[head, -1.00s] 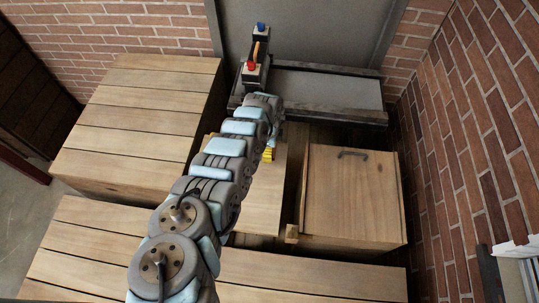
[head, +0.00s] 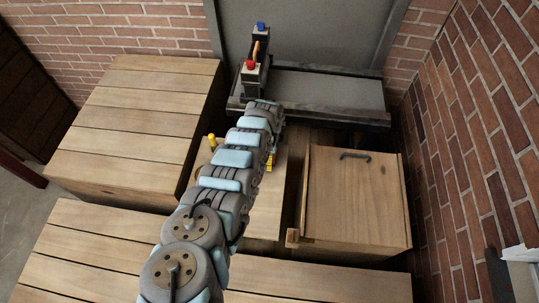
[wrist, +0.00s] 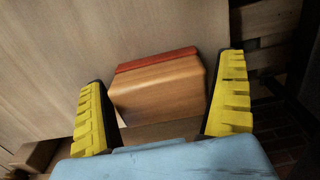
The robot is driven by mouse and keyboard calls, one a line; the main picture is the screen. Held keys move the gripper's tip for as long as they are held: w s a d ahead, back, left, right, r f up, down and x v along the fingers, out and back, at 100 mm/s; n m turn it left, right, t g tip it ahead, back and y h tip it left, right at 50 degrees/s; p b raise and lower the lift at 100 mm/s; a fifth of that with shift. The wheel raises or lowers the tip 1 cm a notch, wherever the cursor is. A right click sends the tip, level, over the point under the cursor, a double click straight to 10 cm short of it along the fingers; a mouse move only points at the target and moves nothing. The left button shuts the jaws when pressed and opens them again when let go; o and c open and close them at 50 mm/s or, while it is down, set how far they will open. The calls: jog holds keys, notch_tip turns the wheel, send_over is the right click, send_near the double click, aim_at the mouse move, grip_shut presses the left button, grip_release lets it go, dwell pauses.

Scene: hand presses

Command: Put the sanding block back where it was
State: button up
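The sanding block (wrist: 160,85), a wooden block with a red strip along its far edge, lies over a pale wooden surface in the wrist view. My gripper (wrist: 167,85) has its two yellow ridged fingers wide apart, one on each side of the block. A narrow gap shows by the right finger; contact at the left finger is unclear. The block is hidden there.
A wooden box with a dark handle (head: 355,195) stands right of the middle table. A press with red and blue knobs (head: 256,58) is behind, on a dark bench (head: 330,88). Plank tables (head: 135,130) lie left.

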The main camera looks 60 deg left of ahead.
jog(key=shift+r, duration=0.15)
notch_tip(320, 180, up, 7)
jog(key=p, duration=0.5)
jog(key=shift+a, duration=0.1)
jog(key=shift+r+p, duration=0.75)
jog(key=shift+r, duration=1.75)
